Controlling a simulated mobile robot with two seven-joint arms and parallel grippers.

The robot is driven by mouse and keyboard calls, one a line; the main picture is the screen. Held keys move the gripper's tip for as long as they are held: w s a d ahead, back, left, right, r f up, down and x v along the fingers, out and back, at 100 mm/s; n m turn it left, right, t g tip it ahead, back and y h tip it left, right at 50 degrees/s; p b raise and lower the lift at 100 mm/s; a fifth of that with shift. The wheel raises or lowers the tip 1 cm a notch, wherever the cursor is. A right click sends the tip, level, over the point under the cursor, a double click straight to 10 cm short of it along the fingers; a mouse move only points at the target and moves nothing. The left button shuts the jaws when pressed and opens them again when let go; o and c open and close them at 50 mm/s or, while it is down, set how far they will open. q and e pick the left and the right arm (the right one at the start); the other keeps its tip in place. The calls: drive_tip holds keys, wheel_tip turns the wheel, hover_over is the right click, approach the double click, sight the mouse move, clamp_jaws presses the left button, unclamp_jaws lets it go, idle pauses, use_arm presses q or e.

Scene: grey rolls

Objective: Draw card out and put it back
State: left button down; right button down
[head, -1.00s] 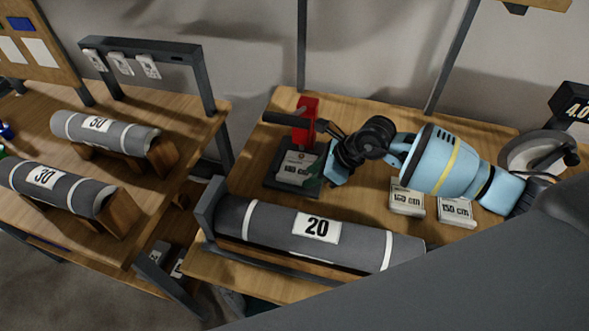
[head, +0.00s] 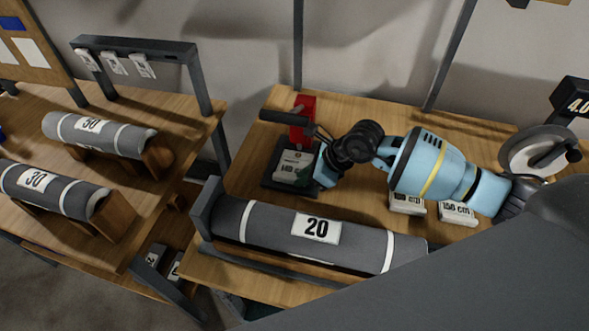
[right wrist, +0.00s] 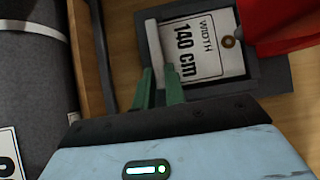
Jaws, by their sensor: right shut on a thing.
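A white card (head: 291,168) marked 140 cm sits in a dark tray (head: 267,181) beside a red device (head: 302,120) on the right-hand table. In the right wrist view the card (right wrist: 193,50) reads WIDTH 140 cm, with a ringed hole near the red part. My right gripper (head: 318,168) reaches the card from its right side in the head view. The card looks flat within the tray. My left gripper is not in view.
A grey roll (head: 270,224) labelled 20 lies along the table front. Grey rolls (head: 97,133) (head: 50,187) rest on the left table; cards (head: 113,63) hang from a rack there.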

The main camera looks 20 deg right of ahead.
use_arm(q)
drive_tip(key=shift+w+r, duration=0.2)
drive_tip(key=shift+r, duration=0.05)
use_arm(e)
drive_tip(key=shift+r, duration=0.1)
idle(0.3)
